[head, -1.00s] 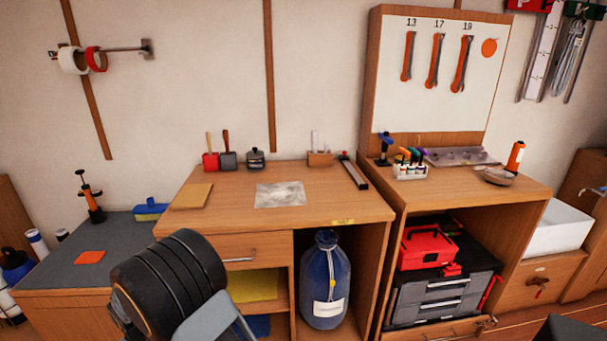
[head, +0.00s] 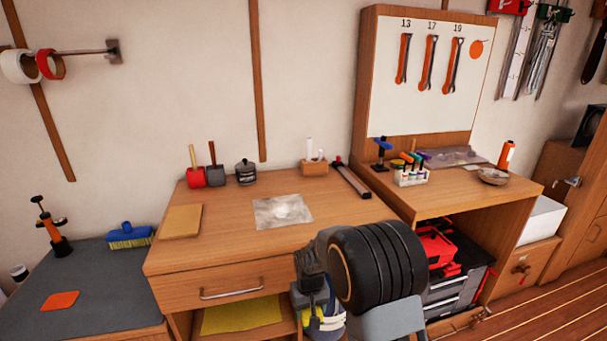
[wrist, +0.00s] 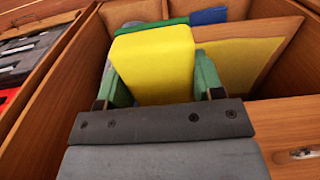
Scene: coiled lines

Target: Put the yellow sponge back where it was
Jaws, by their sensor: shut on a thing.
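The yellow sponge (wrist: 155,62) is a thick block between the green-sided fingers of my gripper (wrist: 160,85) in the wrist view. The gripper is shut on it and holds it in front of an open wooden compartment. In the head view my gripper (head: 320,312) is low, before the opening under the desk, and a bit of the yellow sponge (head: 313,322) shows there. My arm hides part of this area.
A shelf with a yellow sheet (head: 238,316) is left of the gripper, below a closed drawer (head: 230,284). A red toolbox (head: 437,247) sits in the right-hand cabinet. The desktop (head: 235,225) holds a tan board (head: 181,221) and a grey sheet (head: 283,211); its middle is mostly free.

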